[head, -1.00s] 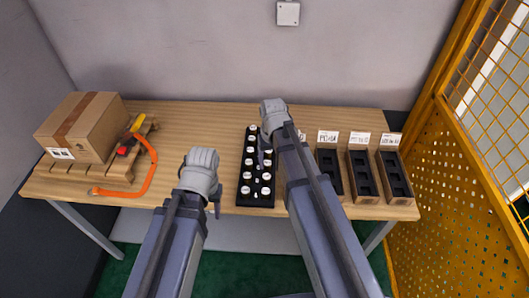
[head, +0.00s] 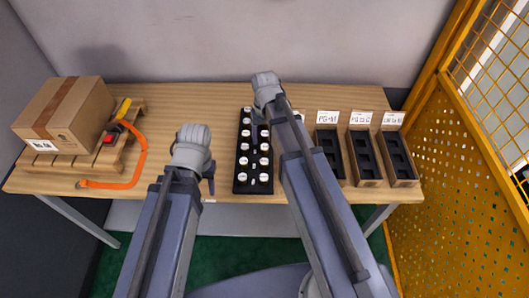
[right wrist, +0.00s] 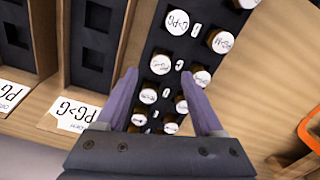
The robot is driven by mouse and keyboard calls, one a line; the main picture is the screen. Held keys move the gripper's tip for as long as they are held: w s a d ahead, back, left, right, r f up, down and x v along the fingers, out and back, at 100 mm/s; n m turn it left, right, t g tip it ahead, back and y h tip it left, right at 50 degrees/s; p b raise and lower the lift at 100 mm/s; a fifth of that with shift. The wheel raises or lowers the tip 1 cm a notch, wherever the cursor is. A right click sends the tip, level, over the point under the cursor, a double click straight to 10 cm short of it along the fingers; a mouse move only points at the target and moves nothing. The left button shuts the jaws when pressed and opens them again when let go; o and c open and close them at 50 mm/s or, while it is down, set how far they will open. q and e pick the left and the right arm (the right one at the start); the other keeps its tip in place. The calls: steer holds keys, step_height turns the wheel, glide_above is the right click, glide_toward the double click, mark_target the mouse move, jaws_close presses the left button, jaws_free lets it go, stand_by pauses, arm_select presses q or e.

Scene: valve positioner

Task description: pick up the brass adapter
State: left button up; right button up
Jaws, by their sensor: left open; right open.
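The brass adapters show as small brownish cylinders with white lettered caps, in two columns in a black rack (head: 241,188). In the right wrist view one capped adapter (right wrist: 160,64) lies between my open fingertips in the picture; others, such as one with a cap (right wrist: 177,22), stand around it. I cannot tell which one the task means. My right gripper (right wrist: 159,76) is open and empty over the rack; in the head view it (head: 257,130) hides the rack's far part. My left gripper (head: 211,180) is open near the table's front edge, left of the rack.
At left, a cardboard box (head: 62,115) sits on a small pallet with an orange strap (head: 140,160). A yellow mesh fence (head: 440,160) stands at far right. Bare tabletop lies behind the rack.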

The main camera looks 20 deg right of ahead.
mark_target(265, 146)
steer(key=shift+f+b, duration=2.6)
steer(key=shift+f, duration=0.05)
steer(key=shift+r, duration=0.15)
steer(key=shift+c, duration=0.2)
jaws_close()
